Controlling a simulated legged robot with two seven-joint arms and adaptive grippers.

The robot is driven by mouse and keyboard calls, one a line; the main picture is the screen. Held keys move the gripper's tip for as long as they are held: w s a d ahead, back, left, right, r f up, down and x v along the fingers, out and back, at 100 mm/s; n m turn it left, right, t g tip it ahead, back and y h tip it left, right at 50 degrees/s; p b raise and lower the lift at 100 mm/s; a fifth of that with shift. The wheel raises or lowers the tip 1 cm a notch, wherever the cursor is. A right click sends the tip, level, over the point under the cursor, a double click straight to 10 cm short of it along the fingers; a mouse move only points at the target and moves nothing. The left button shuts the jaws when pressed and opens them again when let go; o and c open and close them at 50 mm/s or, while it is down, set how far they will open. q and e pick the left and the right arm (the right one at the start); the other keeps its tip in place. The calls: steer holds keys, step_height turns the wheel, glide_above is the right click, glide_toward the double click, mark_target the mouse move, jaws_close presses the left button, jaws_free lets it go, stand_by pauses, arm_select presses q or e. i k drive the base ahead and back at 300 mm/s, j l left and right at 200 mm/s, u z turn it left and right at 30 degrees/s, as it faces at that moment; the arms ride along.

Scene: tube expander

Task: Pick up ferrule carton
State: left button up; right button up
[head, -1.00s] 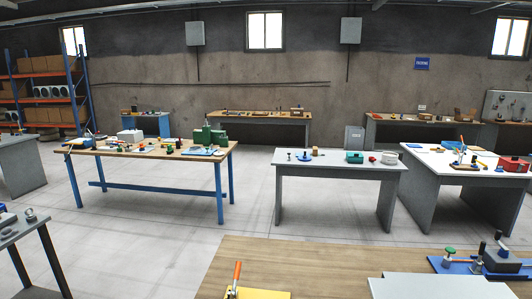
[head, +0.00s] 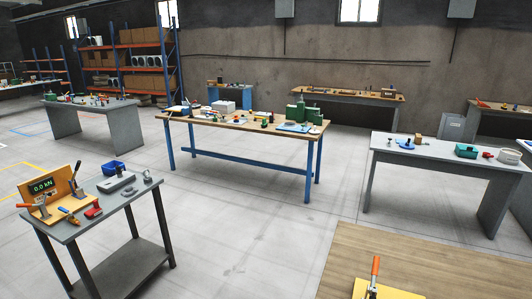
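I cannot tell for sure which thing is the ferrule carton. A small brown box (head: 418,139) stands on the grey-topped table (head: 398,157) at the right, between small blue and green items. It is too small to read any label. A white box (head: 223,107) also stands on the wooden table with blue legs (head: 207,122) in the middle distance. Neither of my grippers shows in the head view.
A dark cart (head: 108,210) with a "0.0 kN" display (head: 41,186) stands at the left front. A wooden bench (head: 470,262) with an orange-handled tool (head: 374,270) fills the right front. Open floor (head: 255,235) lies between them. Shelves with cartons (head: 138,57) stand behind.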

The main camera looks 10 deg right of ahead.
mark_target(418, 139)
steer(key=i+j+u, duration=0.8)
steer(key=i+j+z, duration=0.1)
steer(key=i+z, duration=0.2)
steer(key=i, duration=0.2)
steer(key=i+j+z, duration=0.3)
steer(key=i, duration=0.15)
steer(key=i+l+z, duration=0.2)
steer(key=i+z, duration=1.1)
steer(key=i, duration=0.4)
steer(key=i+z, duration=0.1)
steer(key=i, duration=0.45)
steer(key=i+j+z, duration=0.15)
steer(key=i, duration=0.45)
steer(key=i+j+z, duration=0.15)
steer(key=i, duration=0.4)
steer(key=i+l+z, duration=0.15)
steer(key=i+z, duration=0.6)
steer(key=i+j+z, duration=0.1)
steer(key=i+z, duration=0.3)
steer(key=i+j+z, duration=0.4)
steer(key=i, duration=0.15)
steer(key=i+l+z, duration=0.25)
steer(key=i, duration=0.15)
steer(key=i+z, duration=0.25)
steer(key=i, duration=0.15)
steer(key=i+u, duration=0.35)
steer(key=i+l+u, duration=0.2)
steer(key=u, duration=0.2)
steer(key=i+l+u, duration=0.35)
steer(key=j, duration=0.1)
